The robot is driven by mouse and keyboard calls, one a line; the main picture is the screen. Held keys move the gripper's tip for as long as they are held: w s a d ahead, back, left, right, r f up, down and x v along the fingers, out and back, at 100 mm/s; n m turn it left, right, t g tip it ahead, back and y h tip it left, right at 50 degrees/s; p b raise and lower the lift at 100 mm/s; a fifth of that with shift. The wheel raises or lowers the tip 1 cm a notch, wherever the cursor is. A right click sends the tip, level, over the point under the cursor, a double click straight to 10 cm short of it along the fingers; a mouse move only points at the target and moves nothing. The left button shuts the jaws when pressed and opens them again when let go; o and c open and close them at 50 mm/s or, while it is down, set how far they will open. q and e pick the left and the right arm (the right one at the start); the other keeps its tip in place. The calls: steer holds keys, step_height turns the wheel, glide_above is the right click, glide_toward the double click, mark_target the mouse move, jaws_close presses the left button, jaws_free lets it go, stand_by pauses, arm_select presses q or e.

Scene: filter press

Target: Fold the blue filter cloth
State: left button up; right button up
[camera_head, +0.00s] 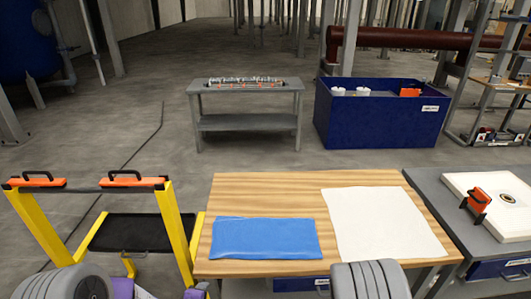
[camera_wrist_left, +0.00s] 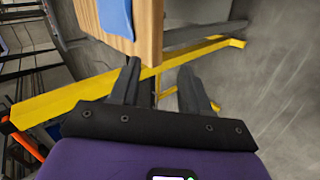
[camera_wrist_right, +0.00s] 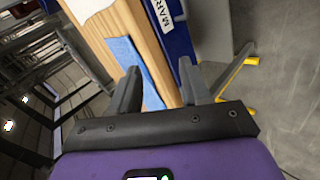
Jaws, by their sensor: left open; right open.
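The blue filter cloth (camera_head: 265,238) lies flat as a wide rectangle on the left front of the wooden table (camera_head: 262,188). Part of it shows at the top of the left wrist view (camera_wrist_left: 115,15) and as a light blue strip in the right wrist view (camera_wrist_right: 122,52). My left gripper (camera_wrist_left: 160,70) is open and empty, apart from the cloth, near the table's edge. My right gripper (camera_wrist_right: 160,70) is open and empty, also apart from the cloth. The fingers of both grippers are not clearly visible in the head view.
A white cloth (camera_head: 383,222) lies on the table right of the blue one. A grey bench with a white plate (camera_head: 490,205) adjoins right. A blue bin (camera_head: 380,120) and a grey table (camera_head: 248,122) stand behind.

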steer(key=s+a+f+m+g, duration=0.2)
steer(key=s+f+m+g, duration=0.3)
steer(key=s+f+m, duration=0.5)
arm_select(q)
steer(key=s+d+f+m+g+h, duration=0.1)
steer(key=s+d+f+m+g, duration=0.3)
steer(key=s+f, duration=0.5)
steer(key=s+d+f+m+g+h, duration=0.2)
steer(key=s+d+f+m+g, duration=0.3)
steer(key=s+f+m, duration=0.4)
steer(key=shift+m+h, duration=0.3)
arm_select(e)
steer(key=s+a+f+m+g+y, duration=0.3)
steer(key=s+a+f+m+y, duration=0.1)
steer(key=s+a+f+m, duration=0.3)
steer(key=shift+s+a+m+g, duration=0.25)
steer(key=shift+a+m+g, duration=0.15)
steer(key=shift+a+m, duration=0.4)
arm_select(q)
steer(key=shift+w+d, duration=0.1)
arm_select(e)
steer(key=shift+f, duration=0.1)
steer(key=shift+c, duration=0.5)
